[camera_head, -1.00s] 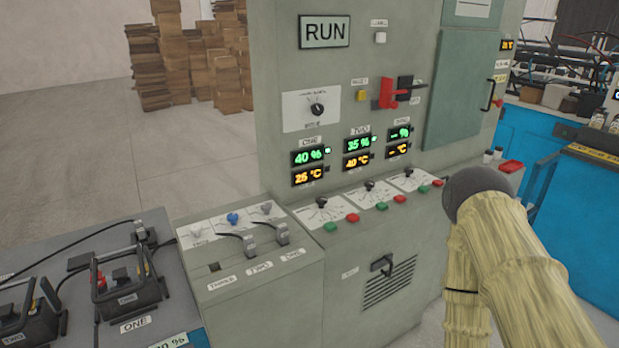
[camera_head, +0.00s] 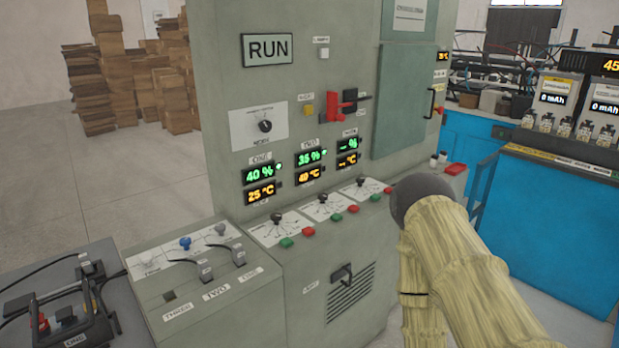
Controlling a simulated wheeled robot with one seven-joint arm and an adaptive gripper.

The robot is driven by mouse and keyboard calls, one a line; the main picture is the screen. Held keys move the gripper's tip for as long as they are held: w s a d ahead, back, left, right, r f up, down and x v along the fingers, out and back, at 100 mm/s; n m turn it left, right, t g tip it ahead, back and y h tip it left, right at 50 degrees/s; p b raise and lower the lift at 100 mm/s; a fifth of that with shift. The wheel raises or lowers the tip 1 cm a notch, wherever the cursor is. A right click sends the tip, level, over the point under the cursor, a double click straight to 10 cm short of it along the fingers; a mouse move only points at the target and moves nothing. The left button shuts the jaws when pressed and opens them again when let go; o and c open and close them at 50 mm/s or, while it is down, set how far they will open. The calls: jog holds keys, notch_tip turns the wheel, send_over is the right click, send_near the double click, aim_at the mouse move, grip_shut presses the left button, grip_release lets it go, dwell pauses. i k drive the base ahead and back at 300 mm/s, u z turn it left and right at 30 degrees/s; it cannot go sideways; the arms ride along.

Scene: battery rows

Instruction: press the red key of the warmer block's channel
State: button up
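The cabinet's channel readouts are marked ONE, TWO and a third label I cannot read clearly. The ONE readout (camera_head: 258,185) shows 40 % and 25 °C. The TWO readout (camera_head: 309,166) shows 35 % and 40 °C, the warmer reading. The third readout (camera_head: 347,152) shows dashes. On the sloped ledge below, each channel has a dial, a green key and a red key. The middle channel's red key (camera_head: 353,209) sits right of its green key (camera_head: 336,218). The left red key (camera_head: 308,232) and right red key (camera_head: 388,190) flank them. My gripper is out of view.
My sleeved arm fills the lower right, its dark joint close to the ledge's right end in the picture. A red switch handle (camera_head: 340,106) sticks out above the readouts. A block marked ONE (camera_head: 72,318) stands at left. A blue bench (camera_head: 545,205) stands at right.

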aim_at(353, 208)
jog(key=k, duration=0.5)
jog(key=z, duration=1.5)
jog(key=i, duration=1.35)
jog(key=u, duration=1.9)
